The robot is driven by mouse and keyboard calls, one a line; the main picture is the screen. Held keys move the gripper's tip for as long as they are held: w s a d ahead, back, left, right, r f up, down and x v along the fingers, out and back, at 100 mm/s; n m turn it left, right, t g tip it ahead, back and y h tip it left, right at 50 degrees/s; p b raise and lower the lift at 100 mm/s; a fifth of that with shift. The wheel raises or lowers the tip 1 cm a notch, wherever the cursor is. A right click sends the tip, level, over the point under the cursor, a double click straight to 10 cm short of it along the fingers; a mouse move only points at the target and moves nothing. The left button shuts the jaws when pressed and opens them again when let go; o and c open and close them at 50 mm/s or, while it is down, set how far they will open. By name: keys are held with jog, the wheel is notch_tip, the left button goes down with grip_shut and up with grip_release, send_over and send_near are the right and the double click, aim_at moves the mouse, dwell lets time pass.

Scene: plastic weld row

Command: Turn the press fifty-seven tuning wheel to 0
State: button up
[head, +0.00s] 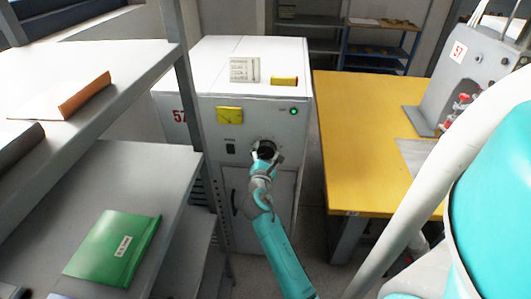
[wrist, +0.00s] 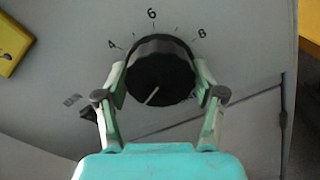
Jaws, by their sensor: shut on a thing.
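The black tuning wheel (wrist: 160,80) is on the front of the grey-white cabinet marked 57, and in the head view it (head: 265,147) sits below the green lamp. A short white pointer line on its face points down and to the left in the wrist view. The marks 4, 6 and what looks like 8 show above it; the lower marks are hidden or out of sight. My gripper (wrist: 160,76) is shut on the wheel, one finger on each side of its rim. It also shows at the wheel in the head view (head: 266,155).
A yellow table (head: 365,130) with a machine marked 57 (head: 470,75) stands right. Grey shelves (head: 120,170) with a green binder (head: 113,247) stand left.

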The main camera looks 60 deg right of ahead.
jog(key=shift+n, duration=1.9)
jog(key=shift+f, duration=0.1)
jog(key=o, duration=1.1)
jog(key=v, duration=1.2)
